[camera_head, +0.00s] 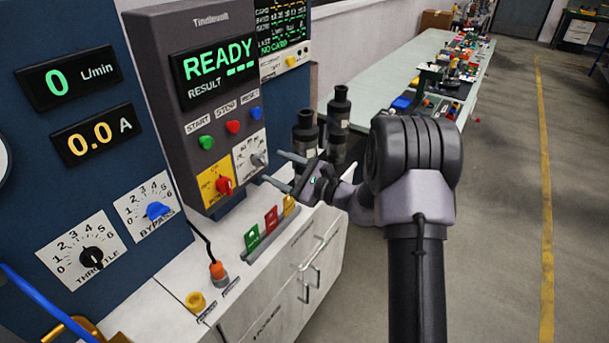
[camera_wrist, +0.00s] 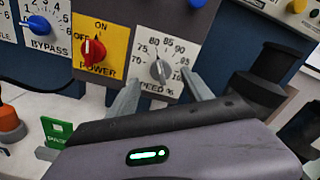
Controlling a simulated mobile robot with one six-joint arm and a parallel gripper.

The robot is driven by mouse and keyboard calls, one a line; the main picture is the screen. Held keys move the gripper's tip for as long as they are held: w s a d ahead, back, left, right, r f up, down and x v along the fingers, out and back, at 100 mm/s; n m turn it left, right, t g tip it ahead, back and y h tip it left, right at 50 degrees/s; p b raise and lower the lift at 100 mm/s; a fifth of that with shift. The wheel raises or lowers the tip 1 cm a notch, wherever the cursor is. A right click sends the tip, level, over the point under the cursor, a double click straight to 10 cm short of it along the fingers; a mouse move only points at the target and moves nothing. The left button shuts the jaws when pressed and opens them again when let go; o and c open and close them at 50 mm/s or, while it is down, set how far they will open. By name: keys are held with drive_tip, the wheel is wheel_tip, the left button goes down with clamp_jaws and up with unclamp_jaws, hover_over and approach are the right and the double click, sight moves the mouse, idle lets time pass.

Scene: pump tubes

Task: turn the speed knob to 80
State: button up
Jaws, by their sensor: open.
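The speed knob (camera_wrist: 159,70) is a small grey knob on a white dial plate, marked from about 70 to 95 and labelled SPEED. It points roughly upward, near 80 to 85, but the exact mark cannot be told. In the head view the speed knob (camera_head: 259,160) sits at the lower right of the dark control panel. My gripper (camera_head: 272,166) is open, with its fingers pointing at the dial. In the wrist view my gripper (camera_wrist: 161,77) has one finger on each side of the knob. I cannot tell whether either finger touches it.
The red power knob (camera_wrist: 92,51) on its yellow plate is just left of the dial. Green, red and blue buttons (camera_head: 233,127) sit above. Dark cylinders (camera_head: 338,122) stand behind my gripper. Coloured tags (camera_head: 271,218) stand on the white cabinet top below.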

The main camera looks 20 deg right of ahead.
drive_tip(key=p+v, duration=0.1)
drive_tip(key=v, duration=1)
drive_tip(key=shift+a, duration=0.1)
drive_tip(key=s+a+r+n+g, duration=0.4)
drive_tip(key=s+a+n+g, duration=0.15)
drive_tip(key=s+a, duration=0.3)
drive_tip(key=s+a+r+n+g, duration=0.45)
drive_tip(key=s+a+n, duration=0.2)
drive_tip(key=a, duration=0.35)
drive_tip(key=s+d+n+h, duration=0.2)
drive_tip(key=s+n+h, duration=0.1)
drive_tip(key=s, duration=0.4)
drive_tip(key=s+d+r+n+t+h, duration=0.1)
drive_tip(key=s+d+n+h, duration=0.2)
drive_tip(key=s+h, duration=0.2)
drive_tip(key=s, duration=0.2)
drive_tip(key=shift+s+r+h, duration=0.15)
drive_tip(key=shift+s+h, duration=0.15)
drive_tip(key=shift+s, duration=0.05)
